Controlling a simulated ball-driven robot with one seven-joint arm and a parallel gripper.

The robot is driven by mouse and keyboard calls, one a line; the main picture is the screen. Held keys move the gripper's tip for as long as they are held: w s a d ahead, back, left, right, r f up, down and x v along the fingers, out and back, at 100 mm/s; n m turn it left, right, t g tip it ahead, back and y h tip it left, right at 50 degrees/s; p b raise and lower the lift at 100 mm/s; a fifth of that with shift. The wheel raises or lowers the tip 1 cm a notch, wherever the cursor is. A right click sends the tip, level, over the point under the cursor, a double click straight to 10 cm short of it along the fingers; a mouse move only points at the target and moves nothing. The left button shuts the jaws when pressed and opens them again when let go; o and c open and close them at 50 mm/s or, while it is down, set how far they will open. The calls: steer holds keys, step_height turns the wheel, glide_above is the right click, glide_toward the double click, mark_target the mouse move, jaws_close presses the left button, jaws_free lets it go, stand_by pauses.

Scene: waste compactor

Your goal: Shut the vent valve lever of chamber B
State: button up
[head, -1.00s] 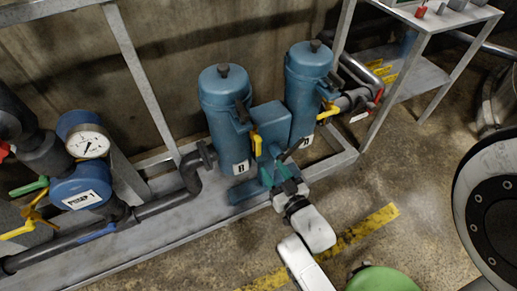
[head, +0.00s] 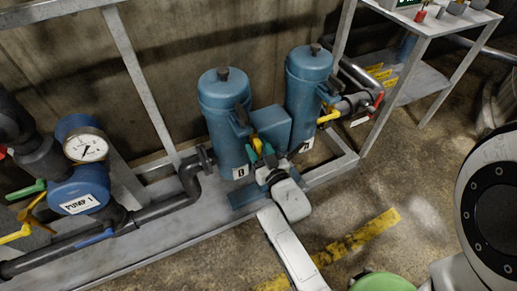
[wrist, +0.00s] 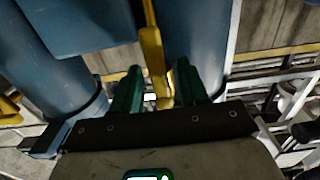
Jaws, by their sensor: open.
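Two upright blue chambers stand side by side, the left one (head: 222,115) and the right one (head: 305,85). Each has a white tag low down; I cannot read the letters surely. A yellow lever (head: 256,146) hangs beside the left chamber and points down, partly hidden by my gripper. My gripper (head: 268,158) is at this lever, low between the chambers. In the wrist view the yellow lever (wrist: 153,50) comes down between the open green fingers of my gripper (wrist: 159,68). Gaps show beside it; contact cannot be told. A second yellow lever (head: 328,116) sits by the right chamber.
A blue box (head: 271,127) stands between the chambers, close to my gripper. A grey frame (head: 150,85) and dark pipe (head: 190,180) are at left, with a gauge (head: 87,148). A metal shelf (head: 420,75) stands at right. The floor in front is mostly clear.

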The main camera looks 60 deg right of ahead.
jaws_close()
stand_by(0.5)
